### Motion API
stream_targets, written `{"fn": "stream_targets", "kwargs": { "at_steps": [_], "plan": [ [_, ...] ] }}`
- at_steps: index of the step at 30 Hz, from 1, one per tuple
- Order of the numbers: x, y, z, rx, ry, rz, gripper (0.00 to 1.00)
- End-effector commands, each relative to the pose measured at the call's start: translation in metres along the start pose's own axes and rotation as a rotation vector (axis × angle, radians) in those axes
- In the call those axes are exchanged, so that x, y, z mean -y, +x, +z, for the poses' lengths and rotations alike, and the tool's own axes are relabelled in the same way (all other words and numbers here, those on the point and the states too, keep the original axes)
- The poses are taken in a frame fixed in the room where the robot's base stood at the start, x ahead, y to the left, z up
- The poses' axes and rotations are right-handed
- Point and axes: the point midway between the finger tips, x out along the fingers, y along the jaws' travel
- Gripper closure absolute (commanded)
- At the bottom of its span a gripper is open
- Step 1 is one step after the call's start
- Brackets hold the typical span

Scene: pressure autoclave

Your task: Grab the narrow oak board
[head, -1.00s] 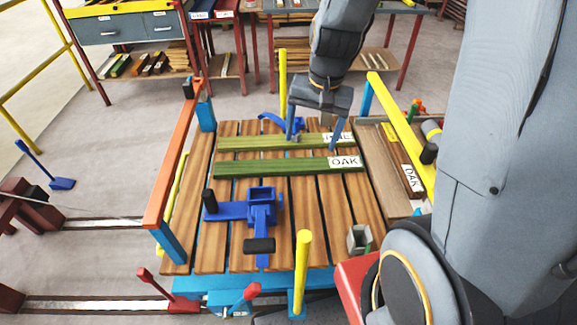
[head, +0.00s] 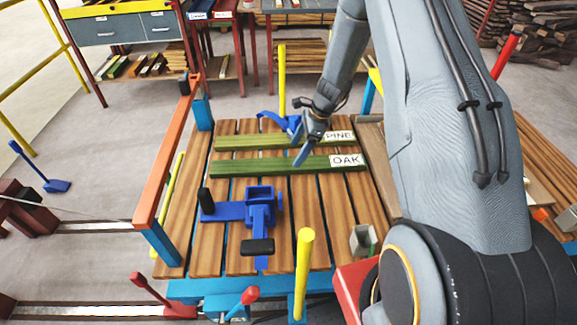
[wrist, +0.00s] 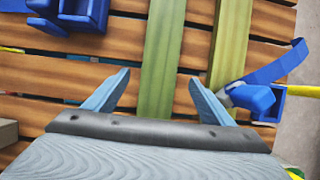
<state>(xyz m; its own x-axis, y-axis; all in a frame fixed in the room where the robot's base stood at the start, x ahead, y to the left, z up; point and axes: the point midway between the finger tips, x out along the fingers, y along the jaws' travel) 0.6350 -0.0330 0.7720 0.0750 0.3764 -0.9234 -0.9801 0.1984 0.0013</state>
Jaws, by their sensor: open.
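The green oak board (head: 270,166), with a white OAK label at its right end, lies on the slatted bench. It also shows in the wrist view (wrist: 163,40). A similar green board labelled PINE (head: 265,141) lies parallel behind it, and shows to the right in the wrist view (wrist: 231,45). My gripper (head: 304,152) is over the two boards in the head view. In the wrist view my gripper (wrist: 160,76) is open and empty, its fingertips appearing on either side of the oak board. I cannot tell the exact height above it.
A blue clamp (head: 262,212) stands on the bench in front of the oak board. A blue curved piece (head: 280,122) is behind the pine board. A yellow post (head: 304,265) rises at the front edge and an orange rail (head: 163,165) runs along the left side.

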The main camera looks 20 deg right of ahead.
Motion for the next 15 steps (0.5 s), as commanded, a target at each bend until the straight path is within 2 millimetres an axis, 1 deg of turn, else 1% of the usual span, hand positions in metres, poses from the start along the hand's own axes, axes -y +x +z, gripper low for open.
{"fn": "stream_targets", "kwargs": {
  "at_steps": [8,15],
  "plan": [
    [-0.002,0.023,0.002,-0.001,-0.003,0.002,0.23],
    [-0.002,0.051,0.004,-0.001,-0.003,0.001,0.23]
  ]
}}
